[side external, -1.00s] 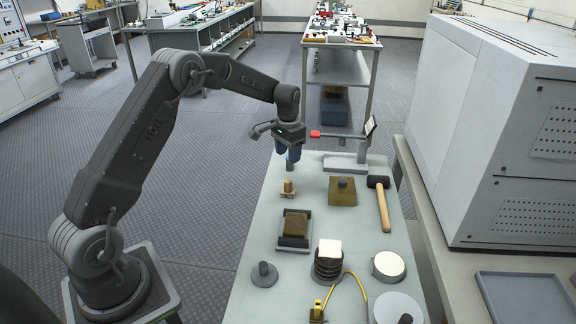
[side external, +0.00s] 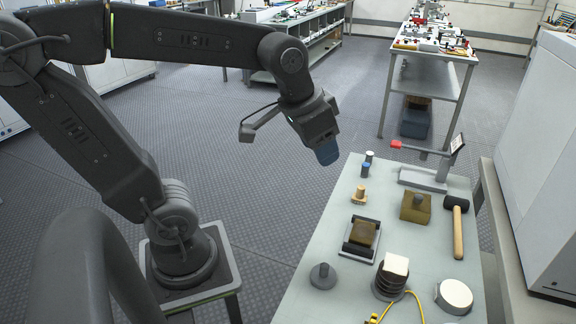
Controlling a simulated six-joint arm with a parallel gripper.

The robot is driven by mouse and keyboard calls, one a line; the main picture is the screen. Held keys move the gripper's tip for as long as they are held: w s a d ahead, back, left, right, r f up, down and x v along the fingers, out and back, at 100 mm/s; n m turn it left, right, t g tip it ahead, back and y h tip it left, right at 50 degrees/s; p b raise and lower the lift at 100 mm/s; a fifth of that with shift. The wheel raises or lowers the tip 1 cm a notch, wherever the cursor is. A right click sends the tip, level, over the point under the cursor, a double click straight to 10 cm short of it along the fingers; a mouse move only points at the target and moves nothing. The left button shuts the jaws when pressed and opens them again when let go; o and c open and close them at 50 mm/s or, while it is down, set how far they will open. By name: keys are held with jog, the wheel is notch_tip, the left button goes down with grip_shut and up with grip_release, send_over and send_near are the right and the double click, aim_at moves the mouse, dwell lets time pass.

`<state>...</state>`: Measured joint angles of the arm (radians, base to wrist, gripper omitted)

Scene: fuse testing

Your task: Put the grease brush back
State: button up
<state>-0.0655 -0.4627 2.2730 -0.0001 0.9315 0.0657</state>
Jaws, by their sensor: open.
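No item is clearly recognisable as the grease brush at this size. A brass-coloured piece (side external: 360,195) stands just nearer. My gripper is apart from all of them.
The pale table (side external: 315,303) also carries a red-handled lever stand (side external: 432,176), a brown knobbed block (side external: 416,208), a mallet (side external: 457,232), a framed brown block (side external: 362,237), a grey knobbed disc (side external: 323,276), a dark ribbed stack (side external: 390,283) and a white disc (side external: 455,297).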

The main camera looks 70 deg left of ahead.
jog(key=s+d+f+t, duration=0.1)
jog(key=s+f, duration=0.1)
jog(key=s, duration=0.4)
jog(key=shift+s+d, duration=0.3)
jog(key=shift+d, duration=0.1)
